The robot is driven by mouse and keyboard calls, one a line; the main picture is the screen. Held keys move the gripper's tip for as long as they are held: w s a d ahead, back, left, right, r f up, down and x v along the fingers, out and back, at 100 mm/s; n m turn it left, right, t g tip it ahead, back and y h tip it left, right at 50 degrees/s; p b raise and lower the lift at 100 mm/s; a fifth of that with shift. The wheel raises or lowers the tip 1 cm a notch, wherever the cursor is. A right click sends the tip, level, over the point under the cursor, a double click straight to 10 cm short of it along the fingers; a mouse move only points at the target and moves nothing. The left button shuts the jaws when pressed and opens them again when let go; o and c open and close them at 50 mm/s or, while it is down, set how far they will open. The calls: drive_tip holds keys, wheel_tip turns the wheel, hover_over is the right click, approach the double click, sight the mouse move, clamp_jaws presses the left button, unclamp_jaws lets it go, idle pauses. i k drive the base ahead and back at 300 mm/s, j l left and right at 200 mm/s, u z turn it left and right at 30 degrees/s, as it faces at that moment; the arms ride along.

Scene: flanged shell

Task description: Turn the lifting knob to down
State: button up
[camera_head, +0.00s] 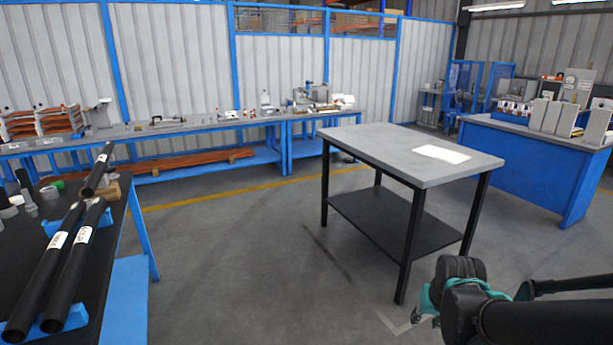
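I cannot make out a lifting knob in this view. My black and teal arm enters at the lower right, in front of the grey-topped table (385,147). The fingers of my gripper do not show, so I cannot see what it is near or whether it holds anything.
A dark bench (25,265) with black tubes (72,275) on blue supports stands at left. A long blue-framed workbench (225,124) with tools lines the back wall. A blue counter (535,165) with boxes stands at right. The grey floor (235,250) between is clear.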

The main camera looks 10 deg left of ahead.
sight(112, 169)
drive_tip(key=i+j+u, duration=0.1)
drive_tip(key=i+u, duration=0.7)
drive_tip(key=i+l+u, duration=0.15)
drive_tip(key=i+u, duration=0.25)
drive_tip(key=i+l+u, duration=0.4)
drive_tip(key=i+j, duration=0.05)
drive_tip(key=i, duration=0.05)
